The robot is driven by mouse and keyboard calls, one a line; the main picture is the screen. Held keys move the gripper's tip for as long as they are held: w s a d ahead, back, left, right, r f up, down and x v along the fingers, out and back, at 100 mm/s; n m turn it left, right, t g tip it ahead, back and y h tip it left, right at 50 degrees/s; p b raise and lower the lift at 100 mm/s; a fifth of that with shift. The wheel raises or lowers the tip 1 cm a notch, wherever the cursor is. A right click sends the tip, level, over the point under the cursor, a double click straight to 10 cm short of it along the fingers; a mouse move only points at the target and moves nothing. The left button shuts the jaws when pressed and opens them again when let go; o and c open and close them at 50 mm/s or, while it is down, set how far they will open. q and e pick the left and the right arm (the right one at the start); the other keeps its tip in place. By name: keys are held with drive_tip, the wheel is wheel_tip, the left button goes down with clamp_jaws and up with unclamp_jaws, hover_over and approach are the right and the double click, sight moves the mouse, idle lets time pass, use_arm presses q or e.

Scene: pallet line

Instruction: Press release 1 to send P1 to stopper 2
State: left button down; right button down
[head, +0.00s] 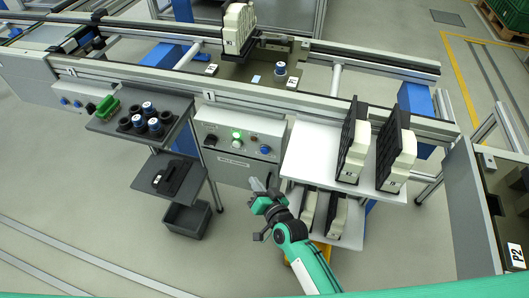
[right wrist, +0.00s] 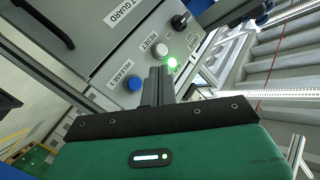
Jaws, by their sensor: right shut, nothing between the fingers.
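The grey control box (head: 225,165) hangs on the front of the line. In the head view it has a lit green lamp (head: 237,134) and a blue button (head: 265,150). In the right wrist view the blue button (right wrist: 133,85) sits by the word RELEASE, left of my fingers, near the white RESET button (right wrist: 161,49). A pallet (head: 258,70) on the line carries a white housing (head: 240,30); its small label is hard to read. My right gripper (head: 257,185) is shut and empty, below and in front of the box. It also shows in the right wrist view (right wrist: 159,75). My left gripper is out of view.
A shelf (head: 180,107) with a green part and several dark cups stands left of the box. A white rack (head: 315,150) with black-and-white units stands right. Another box (head: 65,100) with blue buttons is far left. A P2 label (head: 517,256) shows at right.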

sight(265, 150)
drive_tip(key=shift+w, duration=0.1)
